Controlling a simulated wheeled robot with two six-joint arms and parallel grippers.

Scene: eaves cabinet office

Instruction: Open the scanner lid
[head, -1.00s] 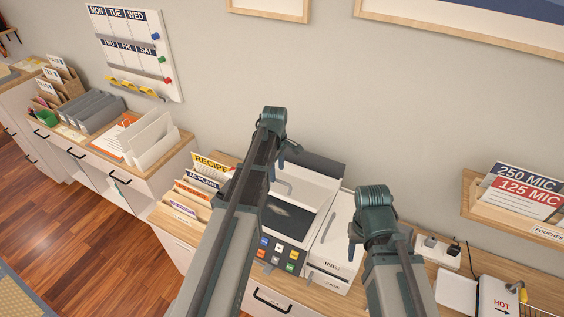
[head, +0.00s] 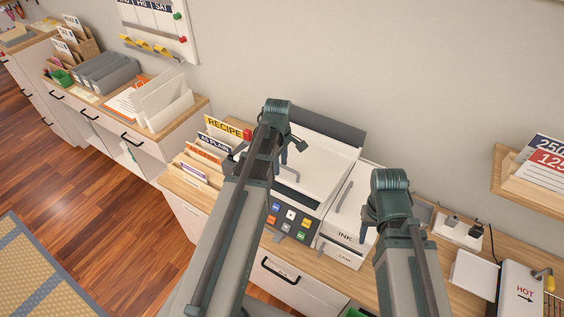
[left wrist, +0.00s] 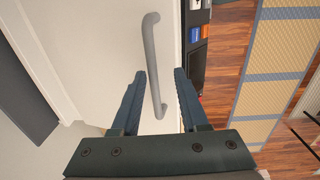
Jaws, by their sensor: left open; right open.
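The scanner is a white and grey machine with a panel of coloured buttons (head: 290,218). Its pale lid (head: 318,160) appears to be down, partly hidden behind my left arm. The left wrist view shows the white lid (left wrist: 95,60) close up, with a grey bar handle (left wrist: 152,62) on it. My left gripper (head: 284,160) is over the lid, open. In the left wrist view the open left gripper (left wrist: 159,76) has the handle between its fingers in the picture; contact cannot be told. My right gripper (head: 366,226) is open and empty, right of the scanner.
A white box labelled INK and JAM (head: 342,240) stands against the scanner's right side. File folders (head: 208,150) stand to its left. A white tray (head: 473,275) and a HOT machine (head: 522,290) are at the right. A wall shelf (head: 525,185) juts out above them.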

